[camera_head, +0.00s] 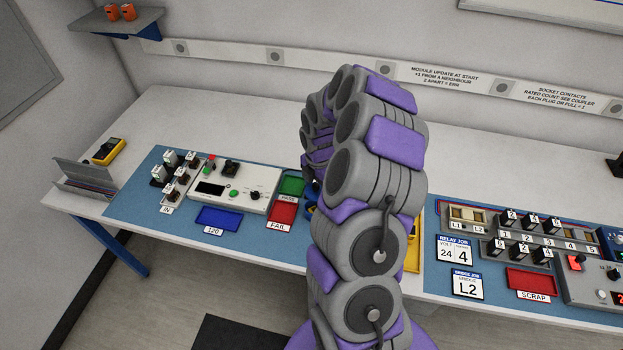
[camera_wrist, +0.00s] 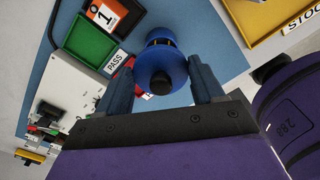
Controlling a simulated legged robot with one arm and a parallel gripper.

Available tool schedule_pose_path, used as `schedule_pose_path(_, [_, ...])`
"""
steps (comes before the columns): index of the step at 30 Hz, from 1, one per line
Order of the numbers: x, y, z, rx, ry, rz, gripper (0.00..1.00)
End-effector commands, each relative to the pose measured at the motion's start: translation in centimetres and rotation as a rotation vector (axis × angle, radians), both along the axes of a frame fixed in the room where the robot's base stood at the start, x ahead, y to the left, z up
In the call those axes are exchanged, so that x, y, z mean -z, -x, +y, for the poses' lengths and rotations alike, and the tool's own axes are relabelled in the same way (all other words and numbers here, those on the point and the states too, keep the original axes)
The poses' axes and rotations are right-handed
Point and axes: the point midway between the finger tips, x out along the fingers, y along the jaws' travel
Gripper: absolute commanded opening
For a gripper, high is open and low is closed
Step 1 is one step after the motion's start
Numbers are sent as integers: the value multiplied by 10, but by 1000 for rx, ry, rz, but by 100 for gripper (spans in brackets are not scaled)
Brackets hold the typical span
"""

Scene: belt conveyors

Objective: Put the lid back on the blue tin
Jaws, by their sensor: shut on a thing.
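My gripper (camera_wrist: 160,75) has its two dark fingers on either side of a round blue lid (camera_wrist: 152,65) with a black knob, and is shut on it. Behind the lid in the wrist view, the rim of a blue round body, seemingly the blue tin (camera_wrist: 159,35), shows above the blue mat. The two look nearly in line; I cannot tell whether the lid touches the tin. In the head view my arm hides the gripper and most of that spot; only a bit of blue (camera_head: 309,211) shows at the arm's left edge.
The green PASS tray (camera_wrist: 88,42) and a dark tray with an orange tag marked 1 (camera_wrist: 107,13) lie close left of the tin. A yellow STOCK tray (camera_wrist: 262,30) is at right. The red FAIL tray (camera_head: 282,214) and a test box (camera_head: 233,190) stand left of my arm.

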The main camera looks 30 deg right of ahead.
Motion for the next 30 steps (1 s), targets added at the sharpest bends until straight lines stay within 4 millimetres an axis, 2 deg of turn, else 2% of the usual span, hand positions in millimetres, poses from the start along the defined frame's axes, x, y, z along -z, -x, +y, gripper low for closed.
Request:
schedule_pose_path(11, [9,4,6,-57,10,3,34])
schedule_pose_path(20, [35,2,-6,-55,-2,0,34])
schedule_pose_path(30, [60,3,5,-56,8,4,34])
